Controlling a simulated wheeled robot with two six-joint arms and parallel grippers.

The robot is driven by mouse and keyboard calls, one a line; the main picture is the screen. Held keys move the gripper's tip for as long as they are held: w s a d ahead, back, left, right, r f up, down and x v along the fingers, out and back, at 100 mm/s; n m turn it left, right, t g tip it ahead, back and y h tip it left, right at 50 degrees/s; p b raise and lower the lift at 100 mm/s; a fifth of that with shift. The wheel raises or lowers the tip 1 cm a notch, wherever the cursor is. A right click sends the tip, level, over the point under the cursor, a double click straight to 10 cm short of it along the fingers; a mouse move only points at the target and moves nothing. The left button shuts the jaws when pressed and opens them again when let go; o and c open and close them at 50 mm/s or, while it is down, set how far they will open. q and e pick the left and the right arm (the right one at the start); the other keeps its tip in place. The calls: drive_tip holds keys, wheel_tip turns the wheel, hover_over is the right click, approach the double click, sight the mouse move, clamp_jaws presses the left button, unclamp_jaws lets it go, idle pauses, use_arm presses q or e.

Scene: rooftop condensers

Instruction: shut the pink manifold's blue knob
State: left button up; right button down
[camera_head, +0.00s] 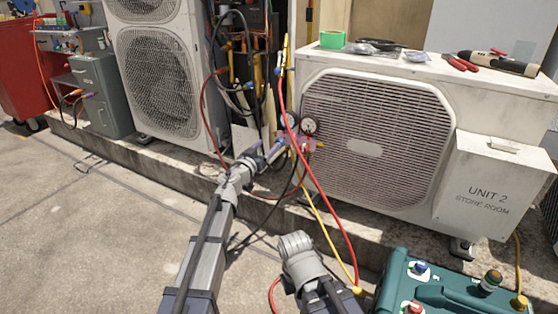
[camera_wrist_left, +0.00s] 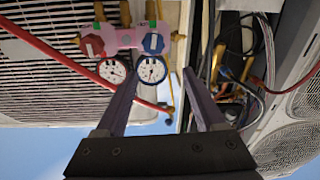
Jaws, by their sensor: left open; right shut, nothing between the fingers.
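The pink manifold (camera_head: 305,144) hangs on hoses at the left side of the unit 2 condenser. It shows large in the left wrist view (camera_wrist_left: 124,37), with a blue knob (camera_wrist_left: 153,43) and a red knob (camera_wrist_left: 92,46). Two round gauges sit by the knobs, one (camera_wrist_left: 152,69) close to the blue knob. My left gripper (camera_head: 274,148) is open and empty, close to the manifold. In the left wrist view its fingers (camera_wrist_left: 160,76) point toward the blue knob's side, with the knob clear of them. Part of my right arm shows at bottom centre; its fingers are not visible.
The unit 2 condenser (camera_head: 375,140) bears tape and tools on top. A taller condenser (camera_head: 160,85) stands left. A teal machine (camera_head: 450,285) sits at bottom right. The concrete floor at left is clear.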

sight(281, 141)
use_arm(q)
drive_tip(key=shift+d+f+g+h+b, duration=0.2)
drive_tip(key=shift+f+h, duration=0.1)
drive_tip(key=shift+f, duration=0.25)
drive_tip(key=shift+d+f+g+h+b, duration=0.15)
drive_tip(key=shift+f+h, duration=0.15)
drive_tip(key=shift+f, duration=0.2)
drive_tip(key=shift+w, duration=0.15)
drive_tip(key=x, duration=0.7)
drive_tip(key=shift+w+d, duration=0.15)
drive_tip(key=shift+w, duration=0.15)
clamp_jaws()
